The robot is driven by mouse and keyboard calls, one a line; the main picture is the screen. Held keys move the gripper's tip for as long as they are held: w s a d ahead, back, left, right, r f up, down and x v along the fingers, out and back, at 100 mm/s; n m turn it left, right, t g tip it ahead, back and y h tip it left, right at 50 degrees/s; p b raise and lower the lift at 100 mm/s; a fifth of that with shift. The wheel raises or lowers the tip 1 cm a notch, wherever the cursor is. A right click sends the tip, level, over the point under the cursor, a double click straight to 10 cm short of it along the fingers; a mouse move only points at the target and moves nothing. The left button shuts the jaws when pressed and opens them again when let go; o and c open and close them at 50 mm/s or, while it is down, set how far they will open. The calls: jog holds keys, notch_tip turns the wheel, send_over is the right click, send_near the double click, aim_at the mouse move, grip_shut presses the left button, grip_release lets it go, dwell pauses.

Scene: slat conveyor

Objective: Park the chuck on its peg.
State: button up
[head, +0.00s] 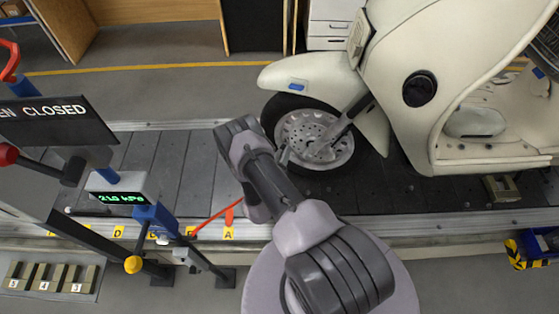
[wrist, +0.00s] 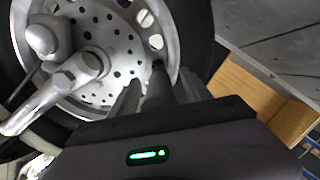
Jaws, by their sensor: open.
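My gripper (head: 284,156) is at the front wheel (head: 322,133) of the cream scooter, at the left side of the hub. In the wrist view my gripper (wrist: 159,86) has its two fingers apart, pointing at the rim. A dark grey cylinder (wrist: 158,92) lies between them, its tip close to a small black stem on the rim. It may be the chuck, but I cannot tell for sure, nor whether it touches the stem. A red hose-like line (head: 214,218) runs from the blue-fitted stand (head: 153,217) towards my arm. I cannot make out the peg.
The scooter (head: 450,100) stands on the slat conveyor (head: 170,160). At the left are a gauge reading 210 kPa (head: 121,198), a sign reading CLOSED (head: 45,120) and a yellow knob (head: 133,264). Yellow letter tags (head: 229,234) line the near rail. Slats left of my arm are clear.

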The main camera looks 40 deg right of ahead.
jog(key=shift+w+d, duration=0.3)
jog(key=shift+d, duration=0.15)
jog(key=shift+c, duration=0.3)
dwell(0.7)
grip_shut()
jog(key=shift+a, duration=0.1)
jog(key=shift+p+v, duration=1.55)
jog(key=shift+v, duration=1.4)
